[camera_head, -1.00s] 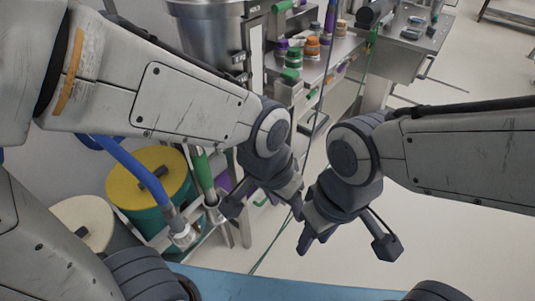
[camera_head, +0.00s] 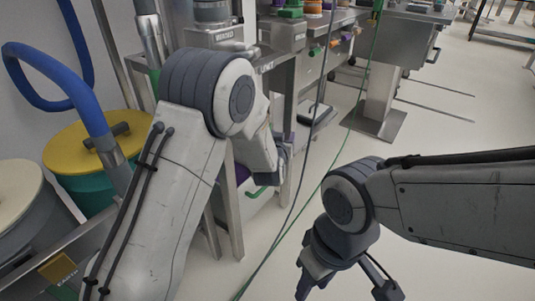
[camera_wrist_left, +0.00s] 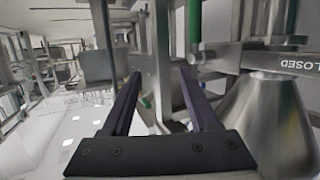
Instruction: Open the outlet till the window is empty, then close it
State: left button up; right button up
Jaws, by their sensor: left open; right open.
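In the left wrist view a grey steel cone-shaped outlet (camera_wrist_left: 262,125) stands at the right, below a flat metal bar (camera_wrist_left: 285,62) with lettering that reads "CLOSED", partly cut off. An upright green handle (camera_wrist_left: 194,20) is at the top, left of the bar. My left gripper (camera_wrist_left: 160,84) is open and empty, its dark fingers apart, left of the cone. In the head view it is mostly hidden behind its own arm, by the steel frame. My right gripper (camera_head: 348,289) hangs open over bare floor, cut by the lower edge. I cannot make out the window.
A steel stand (camera_head: 283,110) rises beyond my left arm. A yellow-lidded drum (camera_head: 90,145), a pale-lidded drum (camera_head: 15,190) and a blue hose (camera_head: 75,95) are at the left. A green cable (camera_head: 320,170) crosses the view.

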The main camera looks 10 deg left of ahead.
pick_arm(q)
jog(key=w+a+f+n+t+y+b, duration=0.1)
jog(key=w+a+f+t+y+b, duration=0.15)
jog(key=a+f+b, duration=0.4)
jog(key=shift+w+d+f+b, duration=0.1)
jog(key=shift+w+f+b, duration=0.3)
jog(key=shift+w, duration=1.45)
jog(key=shift+w+d+f+b, duration=0.15)
jog(key=shift+w+b, duration=0.5)
jog(key=shift+w, duration=1.2)
jog(key=shift+w+d+f+b, duration=0.1)
jog(key=shift+w+f+b, duration=0.3)
jog(key=shift+w, duration=1.45)
pick_arm(e)
notch_tip(320, 180, down, 12)
pick_arm(q)
jog(key=shift+r, duration=0.15)
jog(key=shift+c, duration=0.3)
grip_shut()
